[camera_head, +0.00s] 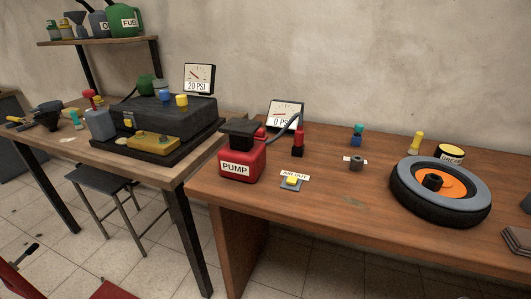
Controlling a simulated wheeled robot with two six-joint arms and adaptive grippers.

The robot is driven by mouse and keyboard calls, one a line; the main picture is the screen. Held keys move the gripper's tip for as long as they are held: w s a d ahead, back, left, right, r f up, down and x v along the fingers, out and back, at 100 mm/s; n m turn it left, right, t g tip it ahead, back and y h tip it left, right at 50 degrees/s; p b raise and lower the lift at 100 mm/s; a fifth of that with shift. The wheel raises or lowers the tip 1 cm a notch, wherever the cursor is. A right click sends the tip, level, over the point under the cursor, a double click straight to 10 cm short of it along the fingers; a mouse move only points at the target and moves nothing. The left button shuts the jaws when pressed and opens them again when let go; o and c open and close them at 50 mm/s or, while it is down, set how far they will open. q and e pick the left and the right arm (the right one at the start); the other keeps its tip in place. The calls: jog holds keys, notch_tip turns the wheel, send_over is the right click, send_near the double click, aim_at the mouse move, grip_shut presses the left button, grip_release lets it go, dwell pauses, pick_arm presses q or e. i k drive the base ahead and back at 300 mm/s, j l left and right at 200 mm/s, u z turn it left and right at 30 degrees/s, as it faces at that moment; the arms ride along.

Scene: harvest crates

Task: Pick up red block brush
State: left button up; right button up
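I cannot make out anything that is clearly a red block brush. A red box labelled PUMP (241,164), with a black top, sits at that table's left end. A red-topped item (90,95) stands among things on the left table; it is too small to tell what it is. Neither of my grippers is in view.
The right table (325,215) also bears a wheel with an orange hub (447,191), a 0 PSI gauge (285,115) and an AIR OUT button (292,181). Its front middle is clear. A black case (180,115) crowds the left table. A stool (100,180) stands below.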

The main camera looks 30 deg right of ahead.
aim_at(260, 135)
jog(key=z, duration=0.8)
